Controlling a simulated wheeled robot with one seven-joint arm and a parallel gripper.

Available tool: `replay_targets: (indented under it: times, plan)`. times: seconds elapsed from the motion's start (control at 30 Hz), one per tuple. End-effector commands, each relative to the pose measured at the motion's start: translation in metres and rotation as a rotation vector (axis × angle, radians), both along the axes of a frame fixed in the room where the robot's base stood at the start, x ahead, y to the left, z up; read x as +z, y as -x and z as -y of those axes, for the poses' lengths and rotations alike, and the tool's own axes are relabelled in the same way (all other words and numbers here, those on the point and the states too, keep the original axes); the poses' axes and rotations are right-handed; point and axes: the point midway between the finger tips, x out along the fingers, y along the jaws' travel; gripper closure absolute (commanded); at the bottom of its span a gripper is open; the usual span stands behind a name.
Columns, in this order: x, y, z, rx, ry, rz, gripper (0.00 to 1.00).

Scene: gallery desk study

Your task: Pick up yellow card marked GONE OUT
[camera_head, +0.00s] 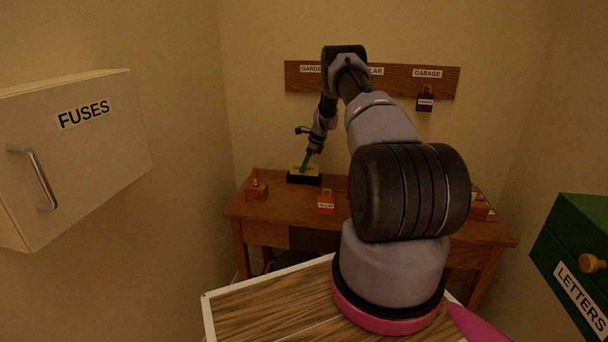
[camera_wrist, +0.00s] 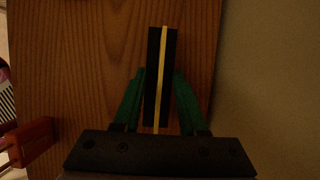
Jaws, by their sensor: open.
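The yellow card (camera_head: 296,168) stands in a black holder (camera_head: 303,181) at the back left of the desk, partly hidden by my gripper. In the wrist view the card shows edge-on as a thin yellow strip (camera_wrist: 163,60) along the middle of the black holder (camera_wrist: 169,50). Its lettering cannot be read. My gripper (camera_wrist: 159,72) is open, with one green finger on each side of the card and holder. In the head view my gripper (camera_head: 306,160) points down at the card. I cannot tell whether the fingers touch anything.
The wooden desk (camera_head: 285,205) also bears a red tag (camera_head: 326,205), a reddish block (camera_head: 256,192) and reddish items at right (camera_head: 480,210). A labelled board (camera_head: 395,80) with a dark tag (camera_head: 425,102) hangs behind. A FUSES cabinet (camera_head: 75,150) and green LETTERS box (camera_head: 575,250) flank me.

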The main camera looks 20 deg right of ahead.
Motion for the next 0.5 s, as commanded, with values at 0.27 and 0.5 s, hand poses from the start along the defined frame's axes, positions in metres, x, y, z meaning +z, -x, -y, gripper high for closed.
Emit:
replay_targets:
  times: [0.27,0.5]
  plan:
    - [-0.0035,0.0,0.0002,0.0,0.0,0.0,0.59]
    - [-0.0037,0.0,0.0001,0.0,0.0,0.0,0.59]
